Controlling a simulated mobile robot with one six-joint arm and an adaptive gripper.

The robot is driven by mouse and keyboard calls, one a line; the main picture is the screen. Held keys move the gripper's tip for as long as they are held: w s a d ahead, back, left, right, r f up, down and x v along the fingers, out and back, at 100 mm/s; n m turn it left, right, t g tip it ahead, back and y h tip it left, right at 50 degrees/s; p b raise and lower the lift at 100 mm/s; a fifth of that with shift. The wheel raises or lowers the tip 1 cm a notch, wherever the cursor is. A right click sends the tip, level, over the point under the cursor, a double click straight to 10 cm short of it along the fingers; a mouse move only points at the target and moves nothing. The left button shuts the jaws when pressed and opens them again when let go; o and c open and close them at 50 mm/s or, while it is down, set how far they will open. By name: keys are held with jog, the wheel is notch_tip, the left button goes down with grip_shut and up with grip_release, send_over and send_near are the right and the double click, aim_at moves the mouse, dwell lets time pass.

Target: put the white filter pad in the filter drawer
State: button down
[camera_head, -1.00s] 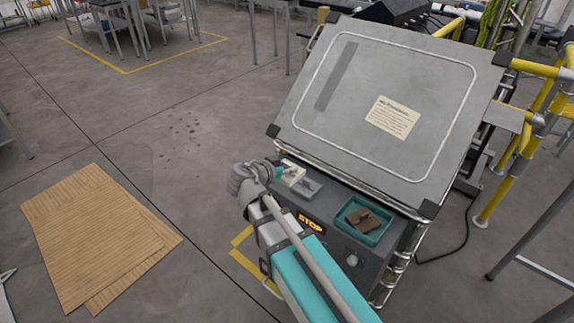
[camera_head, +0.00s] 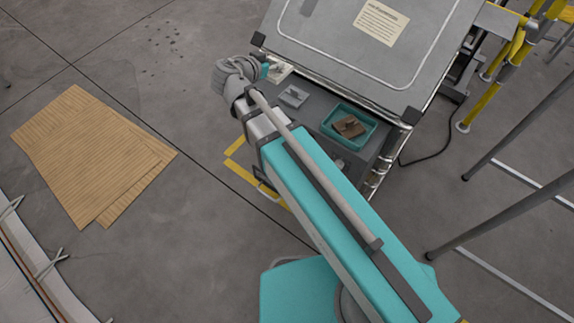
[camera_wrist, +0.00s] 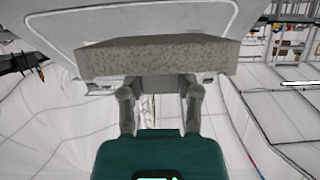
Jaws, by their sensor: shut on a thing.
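My gripper (camera_head: 264,70) is at the left end of the machine's front ledge, beside the lower left corner of the tilted panel. It is shut on the white filter pad (camera_head: 281,72), which shows only in part beyond the fingers. In the wrist view, the pad (camera_wrist: 155,60) is a wide, speckled, greyish block across the ends of my two fingers (camera_wrist: 158,88). I cannot tell whether it touches the ledge. I cannot make out the filter drawer; my arm covers part of the machine's front.
A small grey piece with a raised tab (camera_head: 293,96) lies on the ledge, right of the gripper. A teal tray (camera_head: 329,131) holds a brown piece (camera_head: 350,126). The tilted grey panel (camera_head: 340,38) stands above. Cardboard sheets (camera_head: 85,150) lie on the open floor at left.

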aim_at(273, 60)
notch_tip(273, 60, up, 9)
jog(key=p, duration=0.8)
jog(key=shift+r, duration=0.15)
jog(key=shift+s, duration=0.15)
